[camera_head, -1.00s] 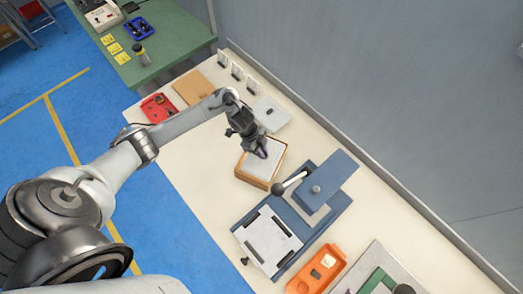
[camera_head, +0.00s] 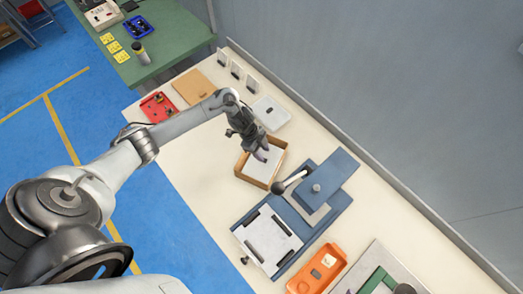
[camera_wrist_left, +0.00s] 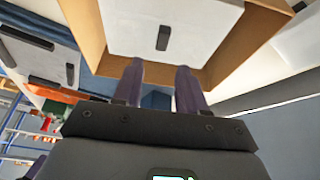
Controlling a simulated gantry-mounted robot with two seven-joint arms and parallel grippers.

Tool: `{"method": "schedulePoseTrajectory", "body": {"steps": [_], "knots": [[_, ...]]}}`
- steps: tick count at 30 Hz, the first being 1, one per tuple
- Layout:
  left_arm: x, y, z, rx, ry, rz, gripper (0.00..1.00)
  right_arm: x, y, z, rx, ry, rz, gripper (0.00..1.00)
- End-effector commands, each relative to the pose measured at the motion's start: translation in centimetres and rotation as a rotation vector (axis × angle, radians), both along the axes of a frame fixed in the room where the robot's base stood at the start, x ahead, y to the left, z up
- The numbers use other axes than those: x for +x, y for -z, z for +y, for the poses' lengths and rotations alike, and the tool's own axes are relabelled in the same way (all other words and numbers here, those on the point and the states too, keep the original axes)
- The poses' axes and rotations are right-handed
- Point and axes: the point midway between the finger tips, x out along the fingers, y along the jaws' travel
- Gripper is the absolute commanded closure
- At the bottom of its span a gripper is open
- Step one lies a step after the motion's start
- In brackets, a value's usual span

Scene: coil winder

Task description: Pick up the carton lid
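A flat tan cardboard panel (camera_head: 194,86), which looks like the carton lid, lies on the bench beyond the red tray. An open tan carton (camera_head: 246,180) stands nearer, with a white plate (camera_head: 259,169) inside it. In the left wrist view the plate (camera_wrist_left: 190,20) shows a black grip tab (camera_wrist_left: 163,37), and the carton wall (camera_wrist_left: 85,30) surrounds it. My left gripper (camera_head: 262,157) is over the carton, its fingertips close to the plate. In the left wrist view its two fingers (camera_wrist_left: 160,68) are apart with nothing between them.
A second white plate with a black tab (camera_head: 271,112) lies behind the carton. A blue lever fixture (camera_head: 340,168) with a ball-ended handle stands close on the right. A red tray (camera_head: 158,107) and an orange tray (camera_head: 317,268) are on the bench (camera_head: 197,190). The wall runs behind.

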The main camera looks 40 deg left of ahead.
Motion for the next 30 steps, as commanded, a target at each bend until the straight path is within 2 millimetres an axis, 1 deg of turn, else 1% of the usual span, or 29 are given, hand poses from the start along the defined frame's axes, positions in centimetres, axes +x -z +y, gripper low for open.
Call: {"method": "schedulePoseTrajectory", "body": {"steps": [5,11,14,24,30], "knots": [[0.0,-0.1,0.0,0.0,0.0,0.0,0.59,0.0,-0.1,0.1,0.003,0.001,-0.001,0.57],[0.0,-1.7,0.1,0.0,0.001,-0.001,0.59,0.0,-0.8,0.2,0.007,0.005,-0.001,0.57],[-0.1,-3.1,0.8,0.002,0.001,-0.003,0.59,0.1,-0.8,0.2,0.009,0.006,-0.002,0.57],[-0.8,-9.0,3.2,0.002,0.002,-0.003,0.59,0.1,-0.9,0.2,0.01,0.006,-0.001,0.57],[-1.1,-11.4,4.1,0.003,0.001,-0.002,0.59,0.1,-1.2,0.2,0.007,0.005,-0.001,0.57]]}}
